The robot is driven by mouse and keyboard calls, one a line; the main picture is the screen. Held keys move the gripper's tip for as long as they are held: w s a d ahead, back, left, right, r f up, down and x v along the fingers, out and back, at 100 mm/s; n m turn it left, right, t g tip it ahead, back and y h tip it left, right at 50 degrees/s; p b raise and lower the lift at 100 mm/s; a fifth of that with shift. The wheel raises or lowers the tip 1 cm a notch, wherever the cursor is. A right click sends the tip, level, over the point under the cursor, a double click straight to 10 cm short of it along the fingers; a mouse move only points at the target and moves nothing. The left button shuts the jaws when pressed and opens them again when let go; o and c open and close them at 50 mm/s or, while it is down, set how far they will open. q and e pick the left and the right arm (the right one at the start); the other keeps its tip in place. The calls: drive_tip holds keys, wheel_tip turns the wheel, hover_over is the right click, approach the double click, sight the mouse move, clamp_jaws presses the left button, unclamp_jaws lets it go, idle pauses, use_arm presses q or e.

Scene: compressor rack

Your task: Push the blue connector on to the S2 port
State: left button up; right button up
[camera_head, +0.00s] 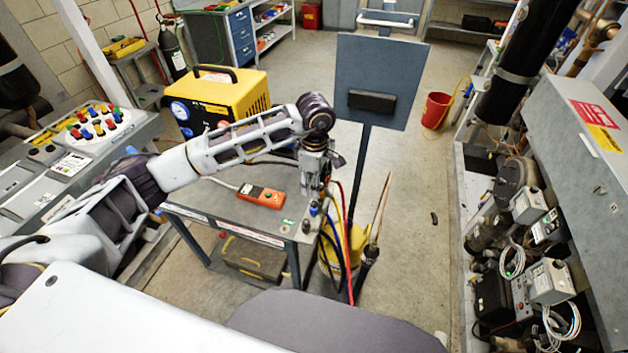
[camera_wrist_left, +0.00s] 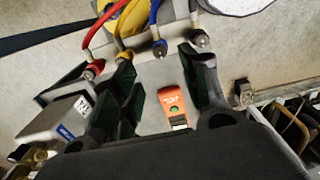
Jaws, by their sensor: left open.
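My left gripper (camera_head: 316,180) hangs pointing down over the right edge of the grey table. In the left wrist view its two dark fingers (camera_wrist_left: 165,85) are spread apart with nothing held between them. The blue connector (camera_wrist_left: 158,46) sits at the end of a blue hose, just beyond and between the fingertips in that view. It also shows small in the head view (camera_head: 314,208), below the gripper at the table's corner. Red, yellow and grey-tipped hose ends stand beside it. I cannot make out a port marked S2. My right gripper is not in view.
An orange meter (camera_head: 261,196) lies on the table (camera_head: 240,222), left of the gripper. A yellow machine (camera_head: 217,97) stands behind. Red, blue and yellow hoses (camera_head: 352,235) hang off the table's right side. The compressor rack (camera_head: 555,140) stands at right; open floor lies between.

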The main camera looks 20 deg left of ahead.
sight(314, 203)
use_arm(q)
wheel_tip(314, 203, down, 3)
drive_tip(key=shift+f+b, duration=0.2)
drive_tip(key=shift+b, duration=0.35)
drive_tip(key=shift+f+b, duration=0.35)
drive_tip(key=shift+f, duration=0.5)
wheel_tip(314, 203, down, 2)
drive_tip(key=shift+f+b, duration=0.1)
drive_tip(key=shift+b, duration=0.5)
drive_tip(key=shift+f+b, duration=0.95)
drive_tip(key=shift+f, duration=0.35)
drive_tip(key=shift+f+b, duration=0.45)
drive_tip(key=shift+b, duration=0.1)
drive_tip(key=shift+f, duration=0.2)
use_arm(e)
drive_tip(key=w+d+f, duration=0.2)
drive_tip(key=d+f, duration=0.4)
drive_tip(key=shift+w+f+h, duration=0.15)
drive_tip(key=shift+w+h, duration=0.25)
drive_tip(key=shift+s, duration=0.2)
